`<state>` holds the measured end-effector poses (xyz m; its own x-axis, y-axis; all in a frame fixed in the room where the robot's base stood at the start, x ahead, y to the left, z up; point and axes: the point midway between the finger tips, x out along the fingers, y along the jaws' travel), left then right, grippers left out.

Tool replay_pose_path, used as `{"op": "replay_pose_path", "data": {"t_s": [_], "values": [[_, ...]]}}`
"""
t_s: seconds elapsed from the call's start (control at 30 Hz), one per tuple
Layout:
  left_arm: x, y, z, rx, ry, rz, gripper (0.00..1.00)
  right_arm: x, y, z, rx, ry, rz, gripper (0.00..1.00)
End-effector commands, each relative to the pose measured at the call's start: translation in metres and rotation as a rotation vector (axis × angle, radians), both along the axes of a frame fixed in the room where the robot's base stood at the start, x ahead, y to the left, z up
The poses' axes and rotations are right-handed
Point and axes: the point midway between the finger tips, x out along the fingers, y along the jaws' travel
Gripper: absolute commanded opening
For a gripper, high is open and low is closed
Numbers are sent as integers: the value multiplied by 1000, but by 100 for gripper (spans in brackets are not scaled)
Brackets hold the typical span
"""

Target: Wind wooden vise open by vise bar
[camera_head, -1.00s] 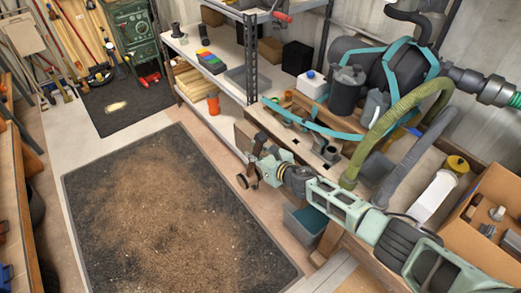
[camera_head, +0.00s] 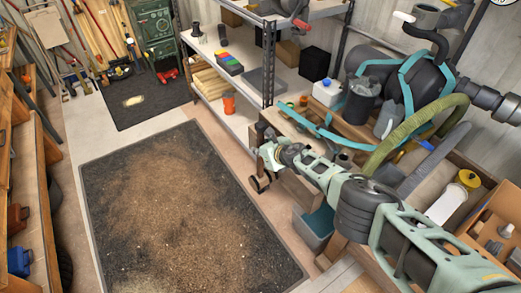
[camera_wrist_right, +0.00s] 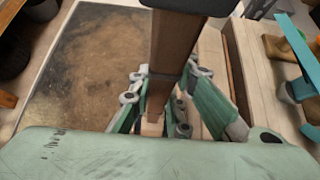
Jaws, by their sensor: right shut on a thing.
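The vise bar (camera_wrist_right: 173,50) is a brown wooden bar with a dark end piece, running between my fingers in the right wrist view. In the head view its dark upper end (camera_head: 262,128) shows above my right gripper (camera_head: 268,156), and a dark round part shows below. My right gripper is shut on the bar, with finger links on both sides in the wrist view (camera_wrist_right: 160,105). The wooden vise (camera_head: 300,190) seems to be the brown block at the near end of the workbench, partly hidden by my right arm. My left gripper is not in view.
A blue-grey bin (camera_head: 315,227) stands on the floor below my right arm. The dark floor mat (camera_head: 235,240) with sawdust is clear of objects. Hoses (camera_head: 410,135) and a cardboard box (camera_head: 490,222) crowd the right side.

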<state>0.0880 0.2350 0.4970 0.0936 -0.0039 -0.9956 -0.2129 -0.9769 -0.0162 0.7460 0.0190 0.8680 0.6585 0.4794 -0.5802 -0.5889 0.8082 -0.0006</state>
Motion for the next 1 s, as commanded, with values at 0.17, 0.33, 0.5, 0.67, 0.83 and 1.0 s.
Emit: {"op": "replay_pose_path", "data": {"t_s": [0.17, 0.33, 0.5, 0.67, 0.83, 1.0], "values": [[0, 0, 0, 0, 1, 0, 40, -4, 1, -4, 3, 11, 1, 0], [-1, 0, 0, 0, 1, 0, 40, -3, 0, -4, 3, 9, 1, 19], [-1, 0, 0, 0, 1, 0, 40, -2, 0, -2, 2, 5, 0, 34], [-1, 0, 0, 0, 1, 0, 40, 0, 0, -1, 1, 2, 0, 36], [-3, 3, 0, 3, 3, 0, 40, 0, -1, 0, 1, 0, -1, 36], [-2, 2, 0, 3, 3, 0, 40, 0, -1, 0, 2, -1, -1, 36]]}}
